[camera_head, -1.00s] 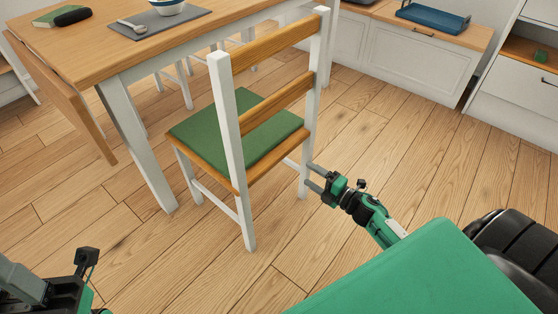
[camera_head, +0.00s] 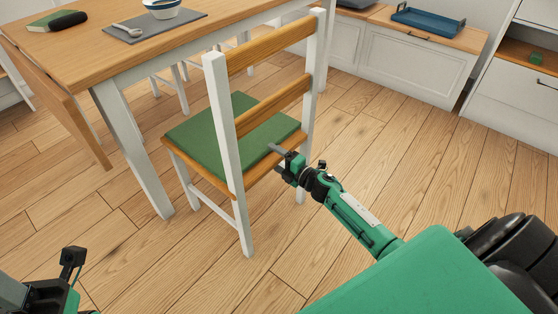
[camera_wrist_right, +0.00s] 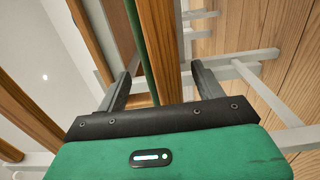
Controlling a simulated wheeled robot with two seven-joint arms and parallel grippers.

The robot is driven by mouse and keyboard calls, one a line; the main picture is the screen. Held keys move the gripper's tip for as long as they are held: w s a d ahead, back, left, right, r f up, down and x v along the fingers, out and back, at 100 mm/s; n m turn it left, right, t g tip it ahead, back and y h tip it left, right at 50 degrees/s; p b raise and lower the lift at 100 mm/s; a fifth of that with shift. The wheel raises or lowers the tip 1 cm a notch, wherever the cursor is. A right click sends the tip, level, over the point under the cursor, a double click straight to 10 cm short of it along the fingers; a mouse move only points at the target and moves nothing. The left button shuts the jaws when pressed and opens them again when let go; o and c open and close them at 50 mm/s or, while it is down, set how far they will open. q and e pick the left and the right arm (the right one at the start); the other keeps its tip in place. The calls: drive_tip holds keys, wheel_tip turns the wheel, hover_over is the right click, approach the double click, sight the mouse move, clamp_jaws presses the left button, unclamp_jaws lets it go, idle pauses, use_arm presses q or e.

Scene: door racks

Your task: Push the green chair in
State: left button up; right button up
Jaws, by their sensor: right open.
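The green chair (camera_head: 205,140) has a white frame, wooden back rails and a green seat cushion. It stands beside the wooden table (camera_head: 110,45), with its back towards me. My right gripper (camera_head: 279,154) is open at the rear of the seat, below the lower back rail. In the right wrist view, a wooden bar of the chair (camera_wrist_right: 158,35) with a green edge runs between the spread fingers (camera_wrist_right: 165,85). I cannot tell whether they touch it. My left gripper (camera_head: 70,275) shows only partly at the bottom left corner; its jaws are unclear.
A grey mat (camera_head: 150,28) with a spoon and bowl (camera_head: 162,8) lies on the table, near a dark case on a green item (camera_head: 55,20). White cabinets (camera_head: 410,60) line the back, with a blue tray (camera_head: 427,20) on top. The floor right of the chair is clear.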

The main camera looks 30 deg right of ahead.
clamp_jaws()
drive_tip(key=shift+f, duration=0.25)
idle(0.5)
